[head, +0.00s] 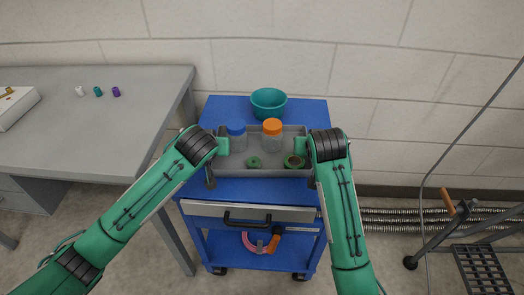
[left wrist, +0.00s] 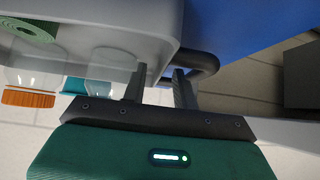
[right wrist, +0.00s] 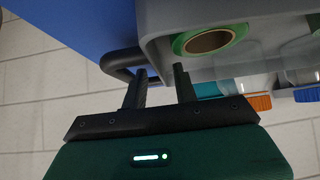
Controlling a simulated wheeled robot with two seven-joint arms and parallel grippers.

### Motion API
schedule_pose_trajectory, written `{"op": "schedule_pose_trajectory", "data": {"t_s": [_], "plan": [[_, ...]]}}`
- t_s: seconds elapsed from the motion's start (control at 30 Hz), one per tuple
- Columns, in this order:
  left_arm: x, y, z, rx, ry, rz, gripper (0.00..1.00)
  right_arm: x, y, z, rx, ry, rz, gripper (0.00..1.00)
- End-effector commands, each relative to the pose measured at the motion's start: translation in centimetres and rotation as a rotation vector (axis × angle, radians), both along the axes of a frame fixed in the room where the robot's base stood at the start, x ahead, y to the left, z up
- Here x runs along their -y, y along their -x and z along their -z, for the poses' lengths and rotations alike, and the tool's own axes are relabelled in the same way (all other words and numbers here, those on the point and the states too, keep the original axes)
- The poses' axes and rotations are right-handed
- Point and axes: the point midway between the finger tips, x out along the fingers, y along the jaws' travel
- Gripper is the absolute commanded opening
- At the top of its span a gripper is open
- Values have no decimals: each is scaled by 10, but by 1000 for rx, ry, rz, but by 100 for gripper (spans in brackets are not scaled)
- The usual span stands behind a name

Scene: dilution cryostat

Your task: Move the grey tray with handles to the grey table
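The grey tray (head: 262,173) is on the blue cart's top. It holds a blue-capped bottle (head: 236,136), an orange-capped bottle (head: 272,132), a green roll (head: 253,162) and a green ring with a brown core (head: 294,161). My left gripper (head: 211,175) is at the tray's left end. In the left wrist view, its fingers (left wrist: 160,88) are apart beside a dark handle (left wrist: 206,58). My right gripper (head: 313,173) is at the right end. In the right wrist view, its fingers (right wrist: 159,88) are apart beside the other handle (right wrist: 118,60). Whether the fingers touch the handles is unclear.
The grey table (head: 110,140) is left of the blue cart (head: 262,192), with small vials (head: 98,91) and a white box (head: 14,108) on it. Its middle and front are clear. A teal bowl (head: 269,101) stands behind the tray. A black-stepped frame (head: 480,268) is at right.

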Motion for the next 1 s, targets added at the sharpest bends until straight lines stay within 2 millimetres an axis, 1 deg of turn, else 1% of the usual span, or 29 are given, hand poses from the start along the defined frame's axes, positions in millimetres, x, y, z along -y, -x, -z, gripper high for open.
{"op": "schedule_pose_trajectory", "data": {"t_s": [0.13,0.43,0.47,0.5,0.6,1.0], "plan": [[0,-6,6,0,0,0,29,0,-6,6,0,0,0,29],[0,-7,7,0,1,1,29,0,-7,7,1,0,0,29],[0,-7,7,0,1,1,25,0,-7,7,1,0,0,25],[0,-7,7,0,1,1,17,0,-7,7,1,0,0,17],[0,-7,7,0,1,1,0,0,-7,7,1,0,0,0],[0,-7,6,2,1,0,0,0,-7,6,3,0,0,0]]}}
